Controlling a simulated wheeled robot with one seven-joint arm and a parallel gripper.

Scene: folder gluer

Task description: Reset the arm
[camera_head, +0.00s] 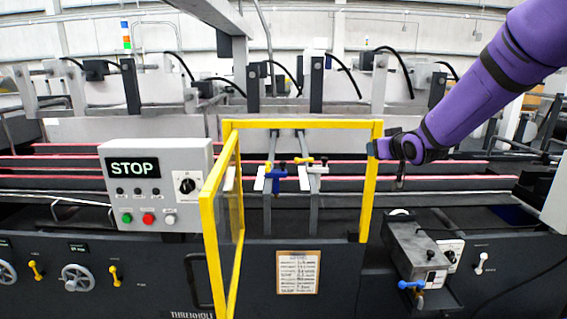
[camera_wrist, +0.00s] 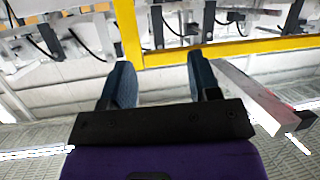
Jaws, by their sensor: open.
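My purple arm (camera_head: 490,85) reaches in from the upper right of the head view. My gripper (camera_head: 378,147) is at its end, beside the right post of the yellow guard frame (camera_head: 374,190). I cannot tell whether it touches the post. In the wrist view my gripper (camera_wrist: 160,85) shows two blue-grey fingers apart with nothing between them. The yellow frame (camera_wrist: 240,48) runs across behind the fingertips there.
The yellow guard door (camera_head: 222,240) stands swung open toward me. A control box (camera_head: 157,210) reads STOP at left. Blue and yellow clamps (camera_head: 280,172) sit inside the frame. A grey glue unit (camera_head: 418,255) with a blue handle is at lower right.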

